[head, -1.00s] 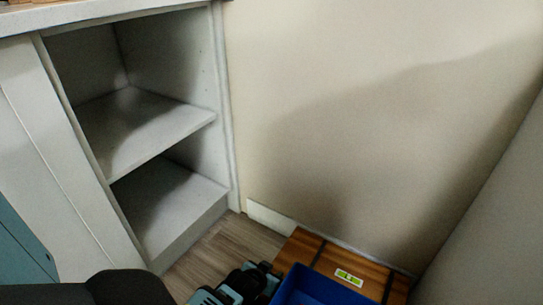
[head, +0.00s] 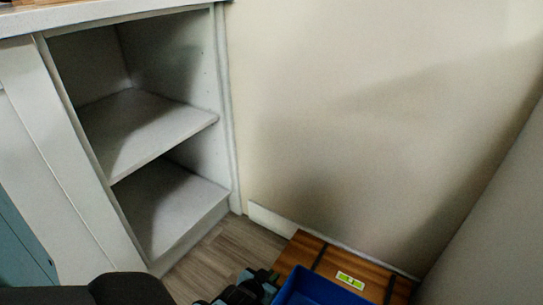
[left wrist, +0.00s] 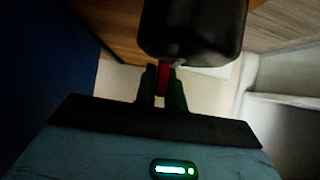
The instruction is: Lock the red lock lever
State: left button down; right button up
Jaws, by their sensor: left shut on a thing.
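The red lock lever (left wrist: 163,79) shows in the left wrist view as a narrow red piece below a rounded black body (left wrist: 193,32). My left gripper (left wrist: 162,84) is shut on the lever, with one dark finger on each side of it. Most of the lever is hidden between the fingers and behind the black body. In the head view my left gripper (head: 262,276) shows only in part at the bottom edge, beside a blue bin; the lever cannot be made out there. My right gripper is not in view.
The blue bin (head: 318,289) stands at a wooden box (head: 304,250) with dark straps and a green-white label. An open white shelf unit (head: 150,125) with empty shelves stands at the left. A bare wall rises behind. A small patch of floor (head: 222,250) is clear.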

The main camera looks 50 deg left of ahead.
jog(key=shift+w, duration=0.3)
pick_arm(q)
jog(key=c, duration=1.5)
grip_release()
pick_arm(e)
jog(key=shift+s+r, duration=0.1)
pick_arm(q)
jog(key=shift+s, duration=0.15)
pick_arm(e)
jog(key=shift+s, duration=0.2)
